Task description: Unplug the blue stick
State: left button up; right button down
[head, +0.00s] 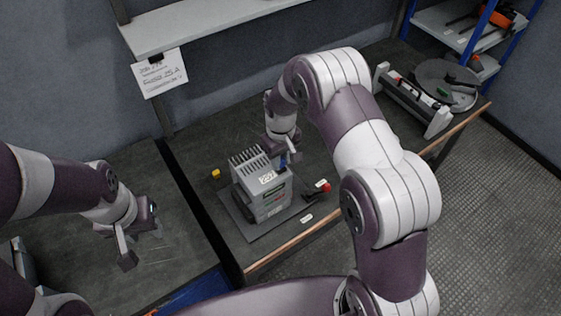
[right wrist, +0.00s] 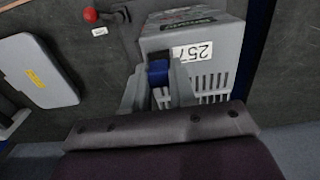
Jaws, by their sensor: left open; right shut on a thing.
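The grey capacitor box (head: 262,190) with a slotted top and a "257" label stands on a flat plate on the table; it also shows in the right wrist view (right wrist: 198,62). The blue stick (head: 284,160) is at the box's upper right side. In the right wrist view the blue stick (right wrist: 158,72) lies between the fingertips of my right gripper (right wrist: 159,82), which is shut on it, close against the box. In the head view my arm partly hides the right gripper. My left gripper (head: 138,240) is open and empty, left of the box over the dark surface.
A red-knobbed lever (head: 324,187) stands right of the box. A small yellow block (head: 215,174) lies left of it. A grey device with a round plate (head: 446,84) is at the table's far right. A shelf (head: 200,25) hangs above the back.

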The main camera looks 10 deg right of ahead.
jog(key=shift+r+p, duration=1.75)
jog(key=shift+r, duration=0.7)
